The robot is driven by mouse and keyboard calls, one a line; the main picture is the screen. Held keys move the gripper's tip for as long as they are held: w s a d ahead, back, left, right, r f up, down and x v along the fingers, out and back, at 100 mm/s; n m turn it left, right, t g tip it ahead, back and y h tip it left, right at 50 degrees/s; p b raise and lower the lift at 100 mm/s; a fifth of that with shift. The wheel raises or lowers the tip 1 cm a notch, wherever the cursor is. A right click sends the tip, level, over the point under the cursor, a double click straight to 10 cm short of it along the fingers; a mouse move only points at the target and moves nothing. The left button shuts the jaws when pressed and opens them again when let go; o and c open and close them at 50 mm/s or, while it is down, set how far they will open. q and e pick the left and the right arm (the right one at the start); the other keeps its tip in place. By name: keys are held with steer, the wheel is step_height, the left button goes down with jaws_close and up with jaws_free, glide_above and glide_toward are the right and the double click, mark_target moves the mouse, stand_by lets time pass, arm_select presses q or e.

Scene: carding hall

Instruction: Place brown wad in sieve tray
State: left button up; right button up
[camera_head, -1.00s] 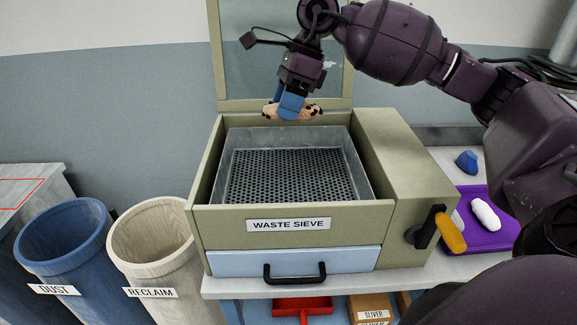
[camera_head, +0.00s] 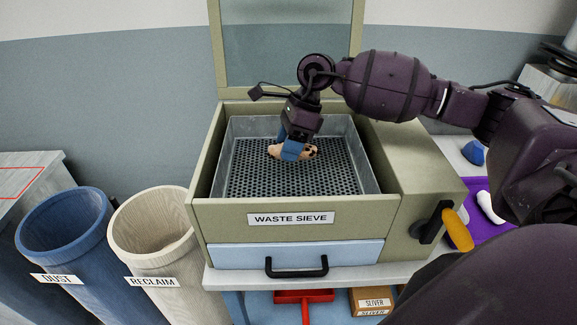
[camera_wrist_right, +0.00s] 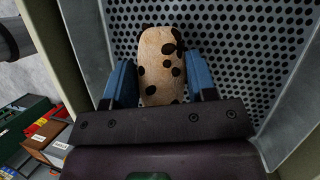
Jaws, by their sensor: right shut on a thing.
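The brown wad, tan with dark spots (camera_head: 275,151), is between the blue fingers of my right gripper (camera_head: 292,152). In the right wrist view the wad (camera_wrist_right: 161,62) sits between both fingers (camera_wrist_right: 160,85), over the perforated mesh. The sieve tray (camera_head: 250,183) is a grey metal tray with a holed floor, set in the waste sieve box. The wad is inside the tray's outline, low over the mesh; whether it touches the mesh cannot be told. My left gripper is not in view.
A blue dust bin (camera_head: 62,240) and a cream reclaim bin (camera_head: 155,235) stand left. A purple tray (camera_head: 487,229) with a white piece (camera_head: 489,207) is at right.

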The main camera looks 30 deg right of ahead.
mark_target(283, 182)
steer(key=shift+f, duration=3.3)
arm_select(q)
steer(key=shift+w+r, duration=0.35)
arm_select(e)
steer(key=shift+f, duration=0.15)
steer(key=o, duration=0.9)
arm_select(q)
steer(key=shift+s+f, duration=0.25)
